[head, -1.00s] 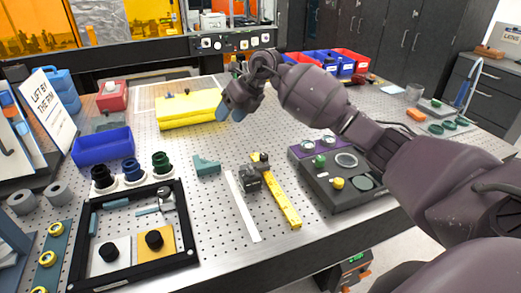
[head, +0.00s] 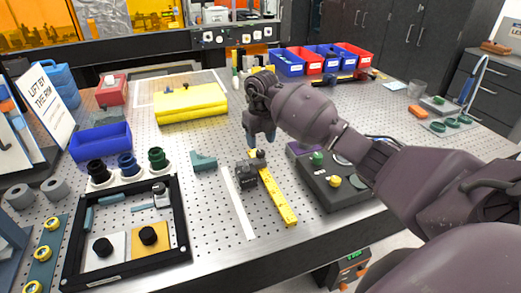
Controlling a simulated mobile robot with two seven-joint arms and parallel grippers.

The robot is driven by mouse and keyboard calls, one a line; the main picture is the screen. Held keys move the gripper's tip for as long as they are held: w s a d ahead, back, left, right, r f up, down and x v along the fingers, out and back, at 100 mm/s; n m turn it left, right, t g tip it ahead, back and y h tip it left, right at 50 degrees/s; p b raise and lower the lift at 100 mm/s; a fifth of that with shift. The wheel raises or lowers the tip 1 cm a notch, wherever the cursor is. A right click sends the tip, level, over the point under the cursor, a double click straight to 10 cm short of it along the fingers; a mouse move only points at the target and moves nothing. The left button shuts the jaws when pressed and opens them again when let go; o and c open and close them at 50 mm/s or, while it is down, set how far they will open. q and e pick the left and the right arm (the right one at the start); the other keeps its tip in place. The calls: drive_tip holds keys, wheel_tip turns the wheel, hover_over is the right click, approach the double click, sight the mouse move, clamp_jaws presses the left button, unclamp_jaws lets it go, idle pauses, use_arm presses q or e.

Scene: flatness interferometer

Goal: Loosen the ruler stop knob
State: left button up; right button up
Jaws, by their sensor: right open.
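A yellow ruler (head: 274,197) lies on the perforated table, slanting toward the front edge. A dark stop block (head: 245,174) sits near its far end. A small dark knob (head: 257,154) shows there, just below my gripper, partly hidden against the dark parts. My right gripper (head: 262,140) points down with its fingers apart, close above the knob. I cannot tell whether a finger touches the knob. My left gripper is not in view.
A white strip (head: 239,203) lies left of the ruler, and a teal bracket (head: 203,162) lies beyond it. A dark panel with coloured knobs (head: 330,190) stands to the right. A black frame (head: 118,279) fills the front left. A yellow case (head: 188,104) lies behind.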

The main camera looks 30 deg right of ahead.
sight(261, 152)
drive_tip(key=shift+f, duration=2.15)
drive_tip(key=c, duration=0.9)
